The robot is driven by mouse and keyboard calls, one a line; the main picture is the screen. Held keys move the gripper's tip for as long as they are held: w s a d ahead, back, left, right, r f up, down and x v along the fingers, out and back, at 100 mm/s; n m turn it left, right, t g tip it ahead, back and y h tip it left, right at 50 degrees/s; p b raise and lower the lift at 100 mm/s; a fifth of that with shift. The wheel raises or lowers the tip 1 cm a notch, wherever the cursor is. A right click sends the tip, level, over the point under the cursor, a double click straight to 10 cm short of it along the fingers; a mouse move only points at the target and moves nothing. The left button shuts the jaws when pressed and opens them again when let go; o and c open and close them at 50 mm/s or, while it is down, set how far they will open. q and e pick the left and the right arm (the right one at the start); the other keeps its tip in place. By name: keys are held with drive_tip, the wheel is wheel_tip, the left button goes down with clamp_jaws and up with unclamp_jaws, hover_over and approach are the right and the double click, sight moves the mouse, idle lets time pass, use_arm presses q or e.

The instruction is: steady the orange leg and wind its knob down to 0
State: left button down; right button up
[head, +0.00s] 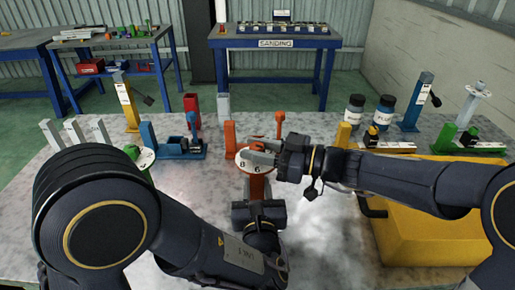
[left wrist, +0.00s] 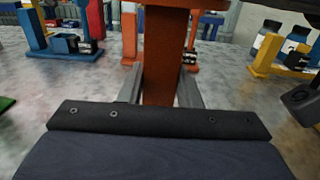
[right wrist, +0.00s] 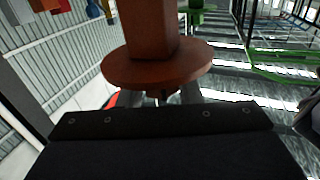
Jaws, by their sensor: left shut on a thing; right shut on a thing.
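The orange leg (head: 257,187) stands upright near the middle of the table, topped by a white numbered dial (head: 242,165) on which 8 and 6 show. My left gripper (left wrist: 160,90) is shut on the leg's post (left wrist: 163,55) below the dial, one finger on each side. My right gripper (head: 262,152) comes in from the right and is shut just above the dial, on the knob, which its fingers mostly hide. In the right wrist view the orange disc (right wrist: 157,66) and the post (right wrist: 150,25) fill the middle. The dial's reading cannot be told.
Orange uprights (head: 229,138) stand just behind the leg.

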sight(257, 145)
drive_tip(key=shift+w+g, duration=0.1)
drive_tip(key=shift+g, duration=0.2)
drive_tip(key=n+g, duration=0.3)
drive_tip(key=g, duration=0.1)
drive_tip(key=n+g, duration=0.2)
drive_tip(key=g, duration=0.2)
drive_tip(key=shift+w+n, duration=0.1)
drive_tip(key=shift+n, duration=0.3)
drive_tip(key=n+g, duration=0.1)
drive_tip(key=g, duration=0.2)
drive_tip(key=n+g+h, duration=0.1)
drive_tip(key=n+g, duration=0.1)
drive_tip(key=shift+n+g, duration=0.3)
drive_tip(key=shift+g, duration=0.1)
drive_tip(key=n+g+h, duration=0.3)
drive_tip(key=g+h, duration=0.1)
drive_tip(key=shift+a+n, duration=0.15)
drive_tip(key=shift+n, duration=0.15)
drive_tip(key=shift+g, duration=0.3)
drive_tip(key=shift+r+n+h, duration=0.15)
drive_tip(key=shift+n+h, duration=0.15)
drive_tip(key=o, duration=1)
drive_tip(key=shift+c, duration=0.2)
wheel_tip(257, 145, up, 10)
drive_tip(key=shift+f, duration=0.1)
